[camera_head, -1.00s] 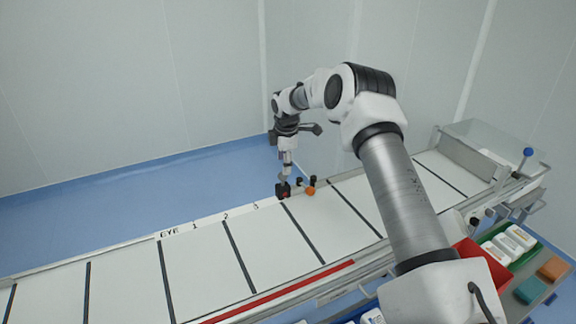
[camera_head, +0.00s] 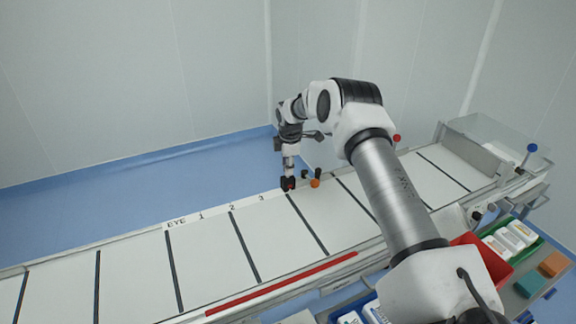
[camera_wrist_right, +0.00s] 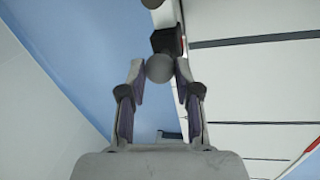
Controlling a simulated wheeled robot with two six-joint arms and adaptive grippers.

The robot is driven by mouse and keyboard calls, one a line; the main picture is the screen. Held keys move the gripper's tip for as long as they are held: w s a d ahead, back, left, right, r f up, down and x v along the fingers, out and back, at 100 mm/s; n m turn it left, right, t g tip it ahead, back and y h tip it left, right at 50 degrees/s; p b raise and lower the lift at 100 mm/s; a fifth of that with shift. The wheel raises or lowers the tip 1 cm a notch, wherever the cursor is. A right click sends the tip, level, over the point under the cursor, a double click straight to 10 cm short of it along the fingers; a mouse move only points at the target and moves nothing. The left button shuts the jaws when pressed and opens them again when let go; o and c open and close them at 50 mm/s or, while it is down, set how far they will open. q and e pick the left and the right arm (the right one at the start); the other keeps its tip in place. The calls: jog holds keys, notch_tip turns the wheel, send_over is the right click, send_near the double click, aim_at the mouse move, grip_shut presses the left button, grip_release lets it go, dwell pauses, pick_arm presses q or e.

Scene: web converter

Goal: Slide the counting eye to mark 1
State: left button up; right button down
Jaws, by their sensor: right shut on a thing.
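The counting eye (camera_head: 288,184) is a small black block with a red spot at the far edge of the conveyor, just right of the printed 3 (camera_head: 261,197). Mark 1 (camera_head: 200,216) is printed farther left on the white strip, between EYE and 2. My right gripper (camera_head: 289,172) reaches down from above onto the eye. In the right wrist view its fingers (camera_wrist_right: 160,72) are shut around a grey ball (camera_wrist_right: 159,68), with the black block (camera_wrist_right: 166,41) just beyond it. My left gripper is in neither view.
An orange knob (camera_head: 314,183) and dark parts stand just right of the eye. The white belt (camera_head: 205,262) has dark cross lines, with a red strip (camera_head: 280,284) near its front edge. The strip between the eye and mark 1 looks clear. A red bin (camera_head: 492,263) is at lower right.

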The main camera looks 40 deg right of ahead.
jog(key=w+a, duration=0.2)
jog(key=a, duration=0.7)
jog(key=w+a+b, duration=0.1)
jog(key=w+a, duration=0.2)
jog(key=a, duration=0.7)
jog(key=w+a+f+b, duration=0.1)
jog(key=w+a, duration=0.2)
jog(key=a, duration=0.6)
jog(key=shift+w+a, duration=0.25)
jog(key=c, duration=0.8)
grip_release()
jog(key=shift+w, duration=0.25)
jog(key=v, duration=1.2)
jog(key=shift+w+d, duration=0.1)
